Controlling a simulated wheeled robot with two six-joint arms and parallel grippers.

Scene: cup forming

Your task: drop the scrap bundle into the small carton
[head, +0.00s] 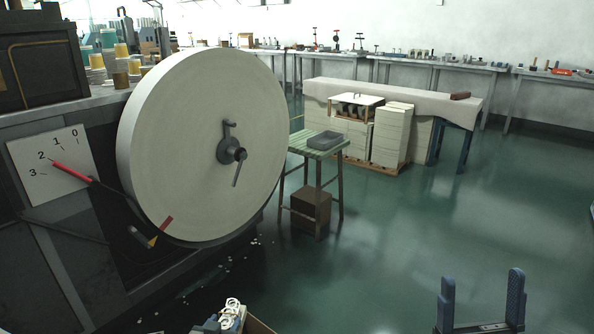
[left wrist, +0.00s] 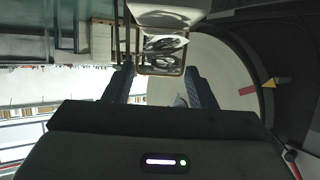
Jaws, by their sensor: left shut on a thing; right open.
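The scrap bundle, a small clump of pale rings (head: 232,304), shows at the bottom edge of the head view. My left gripper (head: 225,316) is shut on it. A tan carton edge (head: 259,326) shows just right of my left gripper, cut off by the bottom of the head view. Its inside cannot be seen there. My right gripper (head: 482,302) is open and empty over the floor at the lower right.
A large pale wheel (head: 205,150) with a red mark stands close ahead on the dark machine (head: 60,260). A slatted stool (head: 318,146) bears a grey tray, with a brown box (head: 310,211) beneath. Open green floor (head: 420,225) lies to the right.

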